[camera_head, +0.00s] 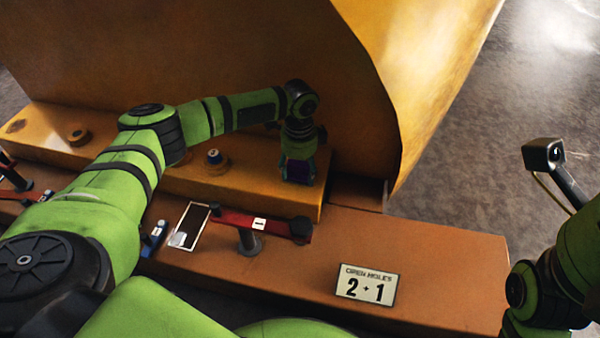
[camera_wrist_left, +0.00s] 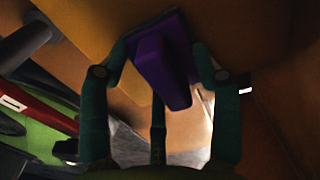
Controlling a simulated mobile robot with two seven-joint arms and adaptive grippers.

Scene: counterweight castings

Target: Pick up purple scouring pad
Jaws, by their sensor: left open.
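The purple scouring pad (camera_wrist_left: 164,72) shows in the left wrist view as a block with a raised grip, between the two fingers of my left gripper (camera_wrist_left: 165,75). In the head view a small purple patch of the pad (camera_head: 297,171) shows at my left gripper (camera_head: 300,172), over the right end of the yellow raised ledge (camera_head: 250,187). The fingers stand on both sides of the pad and are open. I cannot tell whether either finger touches it. My right gripper is not clearly visible; only part of my right arm shows at the right edge.
A red bar (camera_head: 262,224) on a dark post stands on the orange lower ledge (camera_head: 430,250), beside a white-framed panel (camera_head: 188,226). A sign reading 2 + 1 (camera_head: 367,287) lies to the right. A large yellow curved casting (camera_head: 200,50) rises close behind my left gripper.

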